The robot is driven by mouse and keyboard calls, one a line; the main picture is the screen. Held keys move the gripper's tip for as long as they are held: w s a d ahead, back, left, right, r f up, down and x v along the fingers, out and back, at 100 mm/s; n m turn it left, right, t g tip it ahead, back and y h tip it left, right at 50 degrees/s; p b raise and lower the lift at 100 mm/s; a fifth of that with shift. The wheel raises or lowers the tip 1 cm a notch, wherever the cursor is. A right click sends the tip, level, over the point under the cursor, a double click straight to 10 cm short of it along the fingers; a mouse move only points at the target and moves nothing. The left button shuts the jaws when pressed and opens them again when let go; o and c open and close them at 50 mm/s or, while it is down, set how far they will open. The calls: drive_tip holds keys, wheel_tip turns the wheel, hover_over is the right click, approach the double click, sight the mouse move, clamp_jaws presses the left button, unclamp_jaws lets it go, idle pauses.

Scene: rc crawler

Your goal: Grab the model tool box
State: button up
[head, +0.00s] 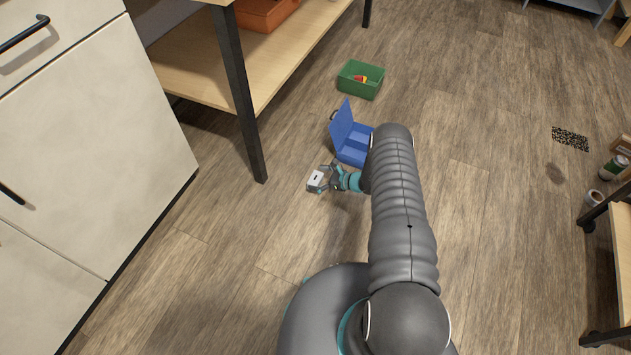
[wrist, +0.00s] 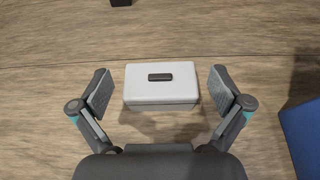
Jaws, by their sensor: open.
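The model tool box is a small white box with a dark handle on its lid (wrist: 160,92). It lies on the wood floor and also shows in the head view (head: 316,179), left of my arm. My gripper (wrist: 160,88) is open, with one finger on each side of the box and a gap of floor showing on both sides. In the head view my gripper (head: 325,180) is low at the box. The fingers do not appear to touch it. Nothing is held.
An open blue case (head: 352,153) stands just behind my gripper; its edge also shows at the right of the wrist view (wrist: 302,136). A green bin (head: 361,80) with small items sits farther back. A black table leg (head: 241,100) stands to the left. The floor in front is clear.

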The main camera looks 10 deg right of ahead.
drive_tip(key=c, duration=1.1)
drive_tip(key=shift+r, duration=0.15)
